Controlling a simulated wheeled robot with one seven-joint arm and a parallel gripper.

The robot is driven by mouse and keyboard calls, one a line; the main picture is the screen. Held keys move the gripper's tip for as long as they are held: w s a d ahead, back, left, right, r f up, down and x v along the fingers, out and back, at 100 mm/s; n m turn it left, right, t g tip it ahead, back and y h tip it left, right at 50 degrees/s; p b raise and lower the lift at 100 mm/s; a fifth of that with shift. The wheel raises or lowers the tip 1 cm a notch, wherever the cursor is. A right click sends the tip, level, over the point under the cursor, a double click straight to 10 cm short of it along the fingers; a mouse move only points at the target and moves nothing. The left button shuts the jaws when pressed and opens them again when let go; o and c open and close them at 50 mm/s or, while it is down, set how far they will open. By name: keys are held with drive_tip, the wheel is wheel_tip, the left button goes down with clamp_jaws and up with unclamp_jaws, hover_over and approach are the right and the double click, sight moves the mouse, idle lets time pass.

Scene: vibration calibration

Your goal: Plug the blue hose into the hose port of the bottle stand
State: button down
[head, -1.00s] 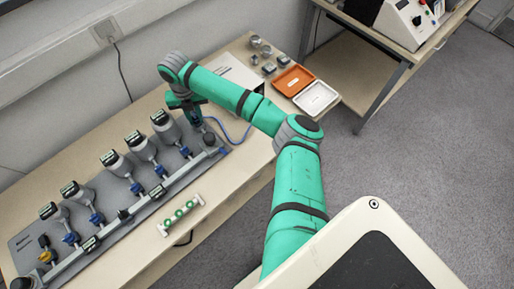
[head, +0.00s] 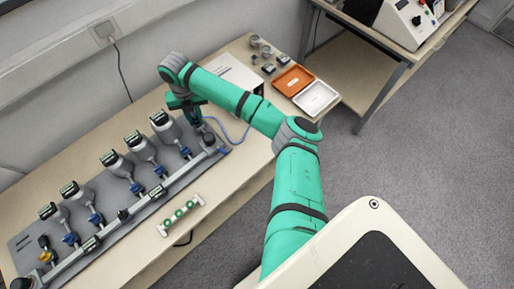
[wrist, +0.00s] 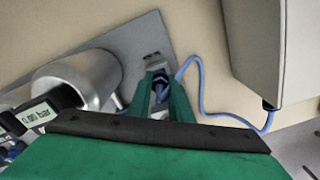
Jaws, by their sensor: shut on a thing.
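The blue hose (head: 228,137) curves over the table from my gripper (head: 195,121). In the wrist view my gripper (wrist: 158,92) is shut on the hose's blue end, between its green fingers, and the hose (wrist: 204,105) loops right to a pale box. The bottle stand (head: 27,243) is a long grey plate with a row of grey bottles and gauges. In the wrist view the fingertips are over the end of the stand's plate (wrist: 120,45), close to a small grey metal fitting (wrist: 153,60). Whether the hose end touches or enters a port is hidden.
A bottle (wrist: 85,78) stands close left of my fingers. The pale box (wrist: 262,45) is to the right. A rack with green rings (head: 180,215), an orange tray (head: 294,79) and a white tray (head: 315,97) lie on the table.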

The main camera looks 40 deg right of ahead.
idle(0.3)
drive_tip(key=shift+m, duration=2)
drive_tip(key=shift+f, duration=0.1)
drive_tip(key=shift+m, duration=2)
drive_tip(key=m, duration=0.4)
